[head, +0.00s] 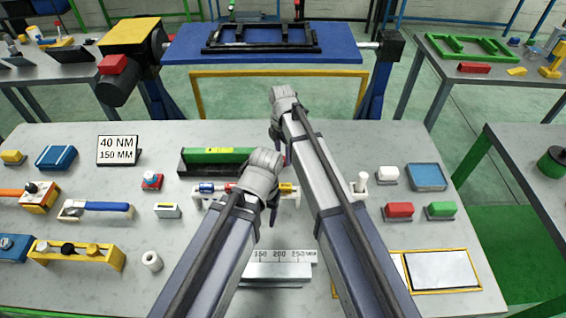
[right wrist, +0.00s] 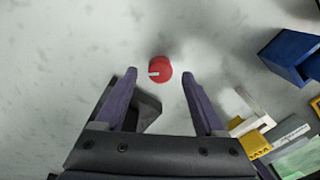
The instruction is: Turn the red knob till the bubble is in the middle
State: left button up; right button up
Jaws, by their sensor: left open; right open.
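The round red knob (right wrist: 160,70) with a white pointer mark shows in the right wrist view, pointer to the left. It lies just beyond and between the two fingertips of my right gripper (right wrist: 160,75), which is open and empty. In the head view my right gripper (head: 286,155) points down over the table's back part; I cannot make out this knob there. My left gripper (head: 272,212) is open, lower and nearer, over the white rack. A small white block with a green window (head: 168,210) stands left of it; I cannot make out a bubble.
A green bar (head: 215,155) and a white rack with coloured pieces (head: 215,188) lie close to my grippers. A white scale plate (head: 280,258) is in front. Several blocks stand left and right. A blue platform (head: 260,45) stands behind. Blue (right wrist: 290,55) and yellow pieces (right wrist: 252,140) are at the wrist view's right.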

jog(key=shift+f+b, duration=0.45)
jog(key=shift+f, duration=0.4)
jog(key=shift+c, duration=0.3)
grip_shut()
